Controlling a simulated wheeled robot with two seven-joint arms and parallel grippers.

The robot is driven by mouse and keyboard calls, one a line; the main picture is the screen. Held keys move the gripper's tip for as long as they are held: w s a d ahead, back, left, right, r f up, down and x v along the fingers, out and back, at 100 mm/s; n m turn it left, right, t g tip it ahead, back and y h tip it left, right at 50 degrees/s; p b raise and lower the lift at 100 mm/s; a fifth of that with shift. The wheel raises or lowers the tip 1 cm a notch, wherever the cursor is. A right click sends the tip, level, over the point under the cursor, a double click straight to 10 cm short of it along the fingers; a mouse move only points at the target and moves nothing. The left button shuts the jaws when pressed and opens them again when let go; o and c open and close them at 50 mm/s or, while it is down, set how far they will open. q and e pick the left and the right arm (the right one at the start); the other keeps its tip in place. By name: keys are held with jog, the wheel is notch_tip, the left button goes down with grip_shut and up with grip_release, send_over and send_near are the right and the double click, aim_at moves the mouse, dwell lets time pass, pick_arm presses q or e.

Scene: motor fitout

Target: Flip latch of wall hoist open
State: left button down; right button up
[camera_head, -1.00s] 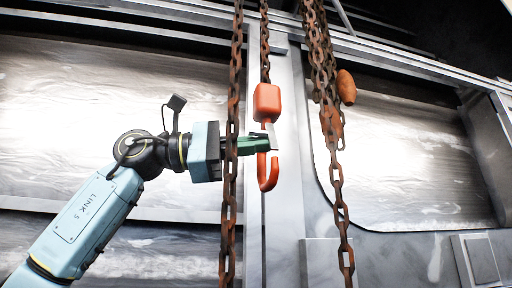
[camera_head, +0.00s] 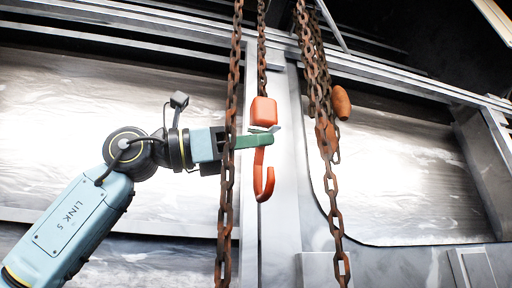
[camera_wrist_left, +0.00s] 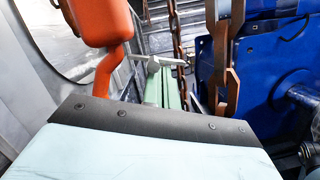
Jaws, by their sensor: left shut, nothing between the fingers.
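The wall hoist's orange hook (camera_head: 267,185) hangs below an orange block (camera_head: 263,110) on a rusty chain. The grey latch (camera_head: 265,129) shows as a thin piece just under the block, sticking out roughly level at the top of the hook. My left gripper (camera_head: 262,140) is shut and empty, its green fingers crossing the hook's shank just below the latch. In the left wrist view the grey latch (camera_wrist_left: 157,62) lies over the tips of the green fingers (camera_wrist_left: 165,88), beside the orange shank (camera_wrist_left: 110,70). Whether they touch is unclear. My right gripper is not in view.
A rusty chain (camera_head: 229,200) hangs in front of my left gripper. More chains (camera_head: 333,190) hang to the right, with an orange-brown oval piece (camera_head: 341,102) beside them. Grey metal wall panels (camera_head: 410,170) stand behind. The space below the hook looks clear.

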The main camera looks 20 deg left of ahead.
pick_arm(q)
jog(key=shift+s+d+r, duration=0.1)
jog(key=shift+s+r, duration=0.2)
jog(key=shift+r, duration=0.1)
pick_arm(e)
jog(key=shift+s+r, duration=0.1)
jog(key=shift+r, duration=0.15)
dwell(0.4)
